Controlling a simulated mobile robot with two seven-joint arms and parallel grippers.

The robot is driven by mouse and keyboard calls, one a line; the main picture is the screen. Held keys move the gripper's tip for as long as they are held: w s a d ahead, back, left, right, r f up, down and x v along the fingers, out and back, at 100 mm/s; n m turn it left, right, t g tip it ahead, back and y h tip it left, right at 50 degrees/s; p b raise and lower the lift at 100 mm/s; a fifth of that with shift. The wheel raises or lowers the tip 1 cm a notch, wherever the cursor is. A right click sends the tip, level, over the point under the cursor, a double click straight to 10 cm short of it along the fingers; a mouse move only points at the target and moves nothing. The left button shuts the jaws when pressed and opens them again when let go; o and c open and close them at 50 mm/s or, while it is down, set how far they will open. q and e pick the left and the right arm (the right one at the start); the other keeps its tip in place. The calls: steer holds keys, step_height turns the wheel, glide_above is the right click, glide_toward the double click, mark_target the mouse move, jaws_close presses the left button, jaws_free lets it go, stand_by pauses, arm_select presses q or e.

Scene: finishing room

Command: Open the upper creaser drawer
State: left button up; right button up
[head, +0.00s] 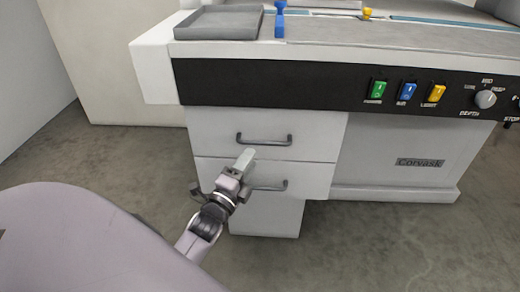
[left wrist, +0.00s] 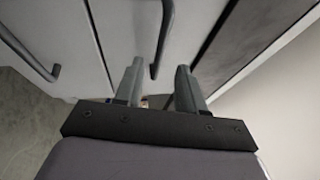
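The upper creaser drawer (head: 215,125) is a white front just under the black control panel. It looks closed, flush with the cabinet. Its dark bar handle (head: 264,139) also shows in the left wrist view (left wrist: 165,30). My left gripper (head: 245,158) is in front of the drawers, just below the upper handle in the head view. In the left wrist view its two fingers (left wrist: 159,72) are apart, with one end of the upper handle in the gap between them in the picture. Whether they touch the handle cannot be told. My right gripper is not in view.
The lower drawer's handle (head: 268,185) is close below and right of my left gripper. The black panel (head: 290,88) with switches and a knob is above the drawers. A grey tray (head: 218,22) sits on top. The floor in front is clear.

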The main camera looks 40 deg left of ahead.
mark_target(258, 148)
arm_select(q)
steer(key=shift+b+x, duration=0.55)
steer(key=shift+x, duration=2.5)
steer(key=shift+c, duration=0.3)
jaws_close()
